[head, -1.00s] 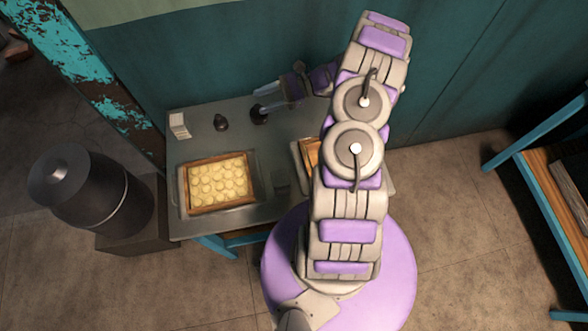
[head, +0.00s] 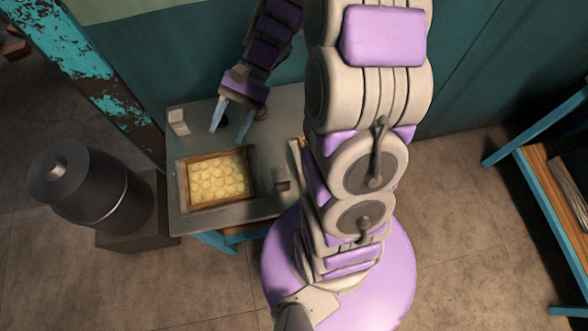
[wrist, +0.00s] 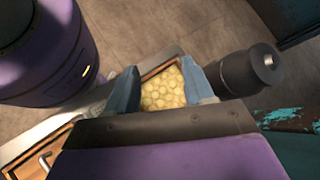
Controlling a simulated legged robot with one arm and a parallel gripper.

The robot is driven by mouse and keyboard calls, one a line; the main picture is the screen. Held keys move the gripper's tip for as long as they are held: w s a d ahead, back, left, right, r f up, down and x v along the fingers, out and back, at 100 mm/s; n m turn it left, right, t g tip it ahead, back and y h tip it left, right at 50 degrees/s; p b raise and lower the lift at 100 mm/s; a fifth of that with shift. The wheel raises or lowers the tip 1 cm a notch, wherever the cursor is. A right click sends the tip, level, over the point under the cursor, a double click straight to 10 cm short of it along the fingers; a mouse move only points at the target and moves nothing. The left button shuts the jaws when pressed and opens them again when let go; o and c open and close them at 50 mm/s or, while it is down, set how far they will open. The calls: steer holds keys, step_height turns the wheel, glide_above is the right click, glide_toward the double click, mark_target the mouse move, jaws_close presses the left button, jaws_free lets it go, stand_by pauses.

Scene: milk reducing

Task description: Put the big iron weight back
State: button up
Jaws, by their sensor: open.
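My gripper (head: 227,136) is open and empty above the grey table, with its two blue-grey fingers pointing down toward the viewer. In the wrist view both fingers (wrist: 163,92) are apart with nothing held between them. A small dark weight (head: 222,121) stands on the table, seen between the fingers and partly covered by the left one. A second dark weight (head: 262,113) stands to its right, beside the right finger and partly hidden by my gripper. I cannot tell for certain which is the big one. Neither weight shows clearly in the wrist view.
A wooden tray of pale round pieces (head: 190,202) lies at the table's front, also seen in the wrist view (wrist: 150,72). A white box (head: 178,121) stands at the back left. A large black canister (head: 85,185) stands left of the table. A bench (head: 545,160) is far right.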

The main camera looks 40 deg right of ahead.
steer(key=s+d+r+n+t+h, duration=0.1)
steer(key=s+n+h, duration=0.3)
steer(key=s, duration=0.5)
steer(key=s+d+r+n+t+h, duration=0.1)
steer(key=s+r+n+h, duration=0.3)
steer(key=s, duration=0.6)
steer(key=shift+s+d+h, duration=0.15)
steer(key=shift+d+h, duration=0.5)
steer(key=shift+h, duration=0.25)
